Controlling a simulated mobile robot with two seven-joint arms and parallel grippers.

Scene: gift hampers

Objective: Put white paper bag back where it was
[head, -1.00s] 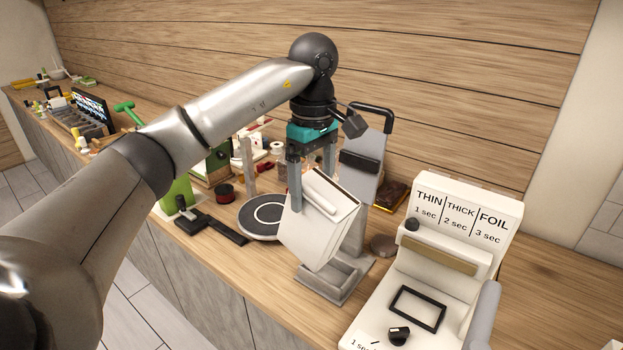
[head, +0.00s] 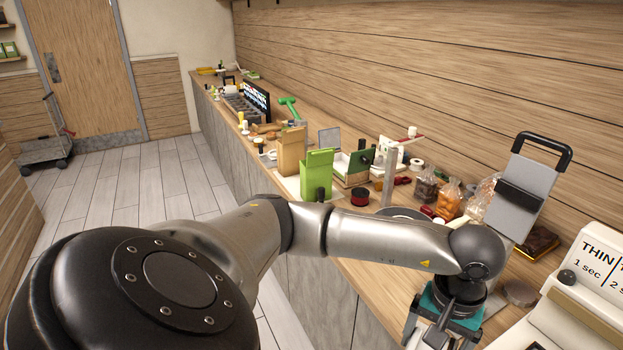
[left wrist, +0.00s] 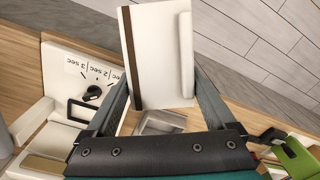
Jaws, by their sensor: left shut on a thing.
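The white paper bag (left wrist: 162,62) is between the two fingers of my left gripper (left wrist: 160,95) in the left wrist view. The gripper is shut on it and holds it above the counter edge, with floor tiles showing beyond. The bag has a dark brown stripe along one side and a rolled white edge on the other. In the head view my left gripper (head: 443,322) is at the bottom right, and the bag is hidden there. My right gripper is not in view.
A brown bag (head: 291,150) and a green bag (head: 317,175) stand upright on the wooden counter (head: 365,238). A grey stand with a black handle (head: 522,195) and a white sealer (head: 580,290) are close to my left gripper. Tiled floor (head: 115,190) is open at left.

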